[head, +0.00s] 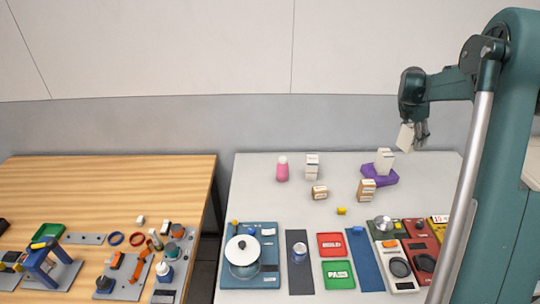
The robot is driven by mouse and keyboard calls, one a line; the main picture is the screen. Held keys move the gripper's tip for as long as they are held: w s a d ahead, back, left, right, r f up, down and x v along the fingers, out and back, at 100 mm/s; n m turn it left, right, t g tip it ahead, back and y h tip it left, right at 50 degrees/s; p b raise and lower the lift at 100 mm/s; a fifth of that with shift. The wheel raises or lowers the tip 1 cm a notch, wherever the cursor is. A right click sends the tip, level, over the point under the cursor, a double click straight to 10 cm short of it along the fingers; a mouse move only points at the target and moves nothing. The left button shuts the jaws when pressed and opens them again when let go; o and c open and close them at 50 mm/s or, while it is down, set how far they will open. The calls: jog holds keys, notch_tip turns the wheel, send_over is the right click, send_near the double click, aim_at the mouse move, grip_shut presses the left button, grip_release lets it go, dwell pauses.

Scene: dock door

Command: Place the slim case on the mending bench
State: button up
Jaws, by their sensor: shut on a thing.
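My gripper (420,138) is at the upper right, raised in front of the grey wall band and above the back right of the grey table. It is shut on a thin, pale, flat item, which looks like the slim case (405,138). The case is tilted and held clear of the table, apart from everything below. Two work surfaces show: a wooden-topped bench (110,190) at left and a light grey table (250,190) at right. No label shows which one is the mending bench.
The grey table bears a pink bottle (282,169), white boxes (312,166), a purple holder (380,176) with a box in it, brown boxes (367,189), and trays and mats along its front. A blue clamp-like fixture (43,262) and tools crowd the wooden bench's front; its back is clear.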

jog(key=w+a+n+t, duration=0.15)
jog(key=w+a, duration=0.25)
jog(key=a, duration=1.1)
jog(key=w+a+n, duration=0.3)
jog(key=w+a, duration=0.1)
jog(key=a, duration=1.1)
jog(key=a+n+y, duration=0.2)
jog(key=a+n, duration=0.2)
jog(key=a, duration=2.2)
jog(key=s+a+n+t+y, duration=0.15)
jog(key=s+a, duration=0.45)
jog(key=a, duration=0.9)
jog(key=s+a+n, duration=0.3)
jog(key=s+a, duration=0.3)
jog(key=a, duration=0.8)
jog(key=s+a+n+y, duration=0.15)
jog(key=s+a, duration=0.55)
jog(key=a, duration=0.8)
notch_tip(320, 180, down, 12)
jog(key=shift+w+d+r+h, duration=0.15)
jog(key=shift+w+h, duration=0.2)
jog(key=shift+h, duration=0.05)
jog(key=shift+f, duration=3.15)
